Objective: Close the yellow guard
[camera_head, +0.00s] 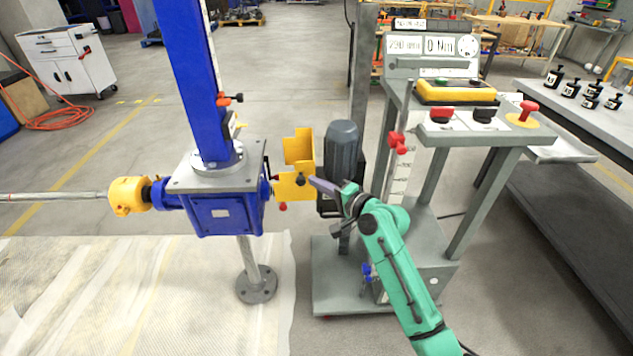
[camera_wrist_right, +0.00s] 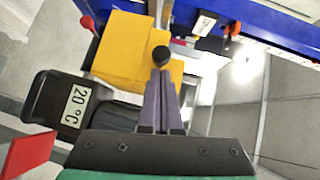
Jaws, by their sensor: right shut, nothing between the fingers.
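The yellow guard (camera_head: 299,147) is at the right side of the blue screw jack (camera_head: 222,212), between it and the grey motor. Its upper part stands raised above a lower yellow plate, so it looks open. In the right wrist view the guard (camera_wrist_right: 128,45) fills the area left of the fingers. My right gripper (camera_head: 318,186) is shut and empty, pointing left at the guard's right edge. In the right wrist view the fingertips (camera_wrist_right: 162,78) are just below a black ball knob (camera_wrist_right: 161,54); contact cannot be told. My left gripper is out of view.
The grey motor (camera_head: 342,145) stands close behind my right gripper. A grey control stand (camera_head: 430,75) with red and black knobs is to the right. A yellow coupling (camera_head: 129,195) and shaft extend left of the jack. Open floor lies in front.

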